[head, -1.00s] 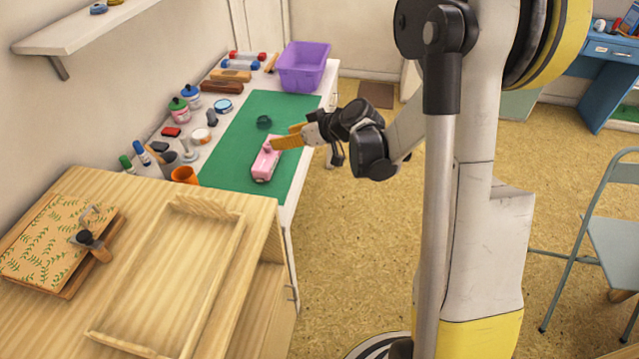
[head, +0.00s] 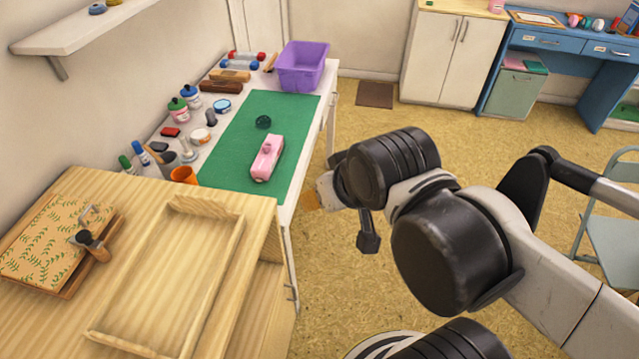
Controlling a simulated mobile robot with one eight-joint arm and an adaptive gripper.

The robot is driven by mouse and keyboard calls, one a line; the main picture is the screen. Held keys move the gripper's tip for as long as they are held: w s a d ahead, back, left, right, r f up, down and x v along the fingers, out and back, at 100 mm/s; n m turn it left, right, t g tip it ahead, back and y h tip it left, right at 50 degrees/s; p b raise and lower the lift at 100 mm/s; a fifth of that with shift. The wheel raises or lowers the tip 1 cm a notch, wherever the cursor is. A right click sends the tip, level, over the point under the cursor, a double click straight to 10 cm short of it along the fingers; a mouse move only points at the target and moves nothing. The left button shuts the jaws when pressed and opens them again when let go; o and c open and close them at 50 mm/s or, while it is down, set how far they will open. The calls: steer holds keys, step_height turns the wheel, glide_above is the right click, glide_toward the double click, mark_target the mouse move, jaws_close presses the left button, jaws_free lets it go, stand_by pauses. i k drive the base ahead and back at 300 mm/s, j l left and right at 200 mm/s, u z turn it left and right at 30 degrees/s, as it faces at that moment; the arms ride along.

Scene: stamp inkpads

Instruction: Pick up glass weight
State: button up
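A small dark green round object (head: 263,122) sits on the green mat (head: 234,158); it may be the glass weight, but it is too small to be sure. A pink block-like object with a knob on top (head: 266,160) stands on the mat just in front of it. My gripper (head: 312,198) is to the right of the white table, off the mat and apart from both objects. Only a bit of its orange finger shows; the wrist hides the rest, so its opening and anything in it cannot be seen.
A purple basket (head: 303,66) stands at the table's far end. Bottles, ink pads and an orange cup (head: 184,175) line the mat's left side. A wooden cabinet with an empty wooden tray (head: 115,338) is in front. Most of the mat is clear.

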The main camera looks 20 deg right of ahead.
mark_target(262, 122)
steer(key=i+l, duration=0.25)
steer(key=i, duration=0.15)
steer(key=i+l, duration=0.2)
steer(key=i, duration=0.2)
steer(key=i+l+z, duration=0.1)
steer(key=i+l, duration=0.15)
steer(key=i, duration=0.1)
